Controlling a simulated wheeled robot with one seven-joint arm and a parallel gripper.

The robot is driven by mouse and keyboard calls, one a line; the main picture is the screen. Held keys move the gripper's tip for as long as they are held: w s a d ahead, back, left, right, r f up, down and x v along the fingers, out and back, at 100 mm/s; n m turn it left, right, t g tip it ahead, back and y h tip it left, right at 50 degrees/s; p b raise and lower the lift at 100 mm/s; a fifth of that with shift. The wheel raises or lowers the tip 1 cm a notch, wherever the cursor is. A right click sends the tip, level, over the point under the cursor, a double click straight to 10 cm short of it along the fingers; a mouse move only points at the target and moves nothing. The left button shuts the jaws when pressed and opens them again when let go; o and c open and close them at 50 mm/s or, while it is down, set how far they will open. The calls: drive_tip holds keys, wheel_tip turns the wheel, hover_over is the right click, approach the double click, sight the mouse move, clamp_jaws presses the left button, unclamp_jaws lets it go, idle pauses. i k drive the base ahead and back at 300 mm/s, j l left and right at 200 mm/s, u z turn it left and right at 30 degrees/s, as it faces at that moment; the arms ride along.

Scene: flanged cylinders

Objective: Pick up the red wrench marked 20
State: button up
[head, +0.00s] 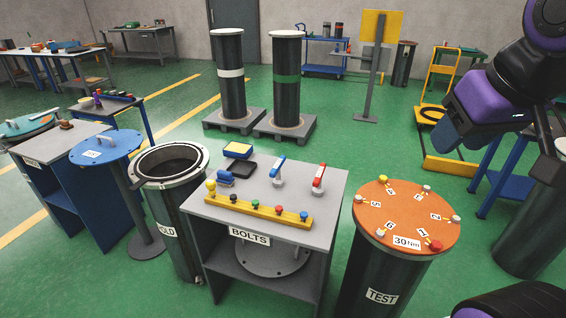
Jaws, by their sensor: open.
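A red wrench (319,178) stands at the back right of the grey bolts table (334,190), with its red handle raised and a pale head below. Any number on it is too small to read. A similar blue wrench (278,169) stands just left of it. My gripper (446,142) hangs at the upper right, high above the floor and well to the right of the red wrench. It is open, and I see nothing held in it. Its fingertips are hard to make out.
A yellow rack (258,208) of coloured bolts lies along the table's front. An orange numbered lid (405,208) on the TEST cylinder stands to the right. The open HOLD cylinder (172,212) is at left. Two dark cylinders (287,82) stand behind on pallets.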

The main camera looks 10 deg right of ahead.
sight(317, 191)
drive_tip(key=i+j, duration=0.2)
drive_tip(key=i, duration=0.2)
drive_tip(key=i+j+u, duration=0.15)
drive_tip(key=i, duration=0.25)
